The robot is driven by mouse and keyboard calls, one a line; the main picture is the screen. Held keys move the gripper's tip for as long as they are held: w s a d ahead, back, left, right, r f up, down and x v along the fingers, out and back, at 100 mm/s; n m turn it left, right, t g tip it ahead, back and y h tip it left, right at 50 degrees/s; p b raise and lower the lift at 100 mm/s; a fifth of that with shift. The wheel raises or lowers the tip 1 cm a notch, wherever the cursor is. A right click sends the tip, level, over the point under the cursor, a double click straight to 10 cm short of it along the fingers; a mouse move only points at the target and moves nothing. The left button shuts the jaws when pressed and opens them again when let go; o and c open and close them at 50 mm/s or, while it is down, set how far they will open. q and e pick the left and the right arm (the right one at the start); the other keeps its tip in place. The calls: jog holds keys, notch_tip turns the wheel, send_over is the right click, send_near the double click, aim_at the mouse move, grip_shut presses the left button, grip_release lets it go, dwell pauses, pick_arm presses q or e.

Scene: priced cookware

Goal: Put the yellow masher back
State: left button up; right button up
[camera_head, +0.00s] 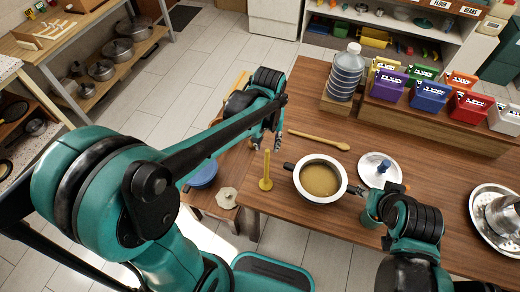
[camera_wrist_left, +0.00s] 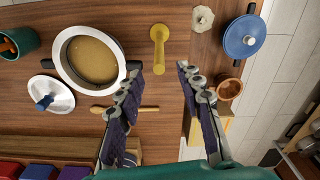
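The yellow masher (camera_head: 266,175) stands near the left edge of the wooden table, to the left of a white pot (camera_head: 337,179) holding tan contents. In the left wrist view the masher (camera_wrist_left: 159,45) shows from above, between and beyond my fingertips. My left gripper (camera_head: 267,147) is above and behind the masher in the head view; its fingers are apart and empty in the left wrist view (camera_wrist_left: 158,68). My right gripper (camera_head: 364,191) is by the pot's right handle; its fingers are small and partly hidden, so I cannot tell whether they are shut.
A wooden spoon (camera_head: 318,140) lies behind the pot. A white lid (camera_head: 376,165) and a teal cup (camera_head: 371,212) are right of it. A water jug (camera_head: 346,70) and coloured price-tagged boxes (camera_head: 430,95) stand at the back.

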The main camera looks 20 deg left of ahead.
pick_arm(q)
jog(key=s+a+r+m+t, duration=0.1)
jog(key=s+a+r+t, duration=0.1)
jog(key=s, duration=0.3)
jog(key=s+a+r+t, duration=0.2)
jog(key=s+r+t, duration=0.1)
jog(key=s+t, duration=0.2)
jog(key=shift+a+r+m, duration=0.2)
jog(key=shift+a+m, duration=0.05)
jog(key=shift+m, duration=0.15)
jog(key=shift+f, duration=0.1)
notch_tip(320, 180, down, 7)
jog(key=b, duration=0.7)
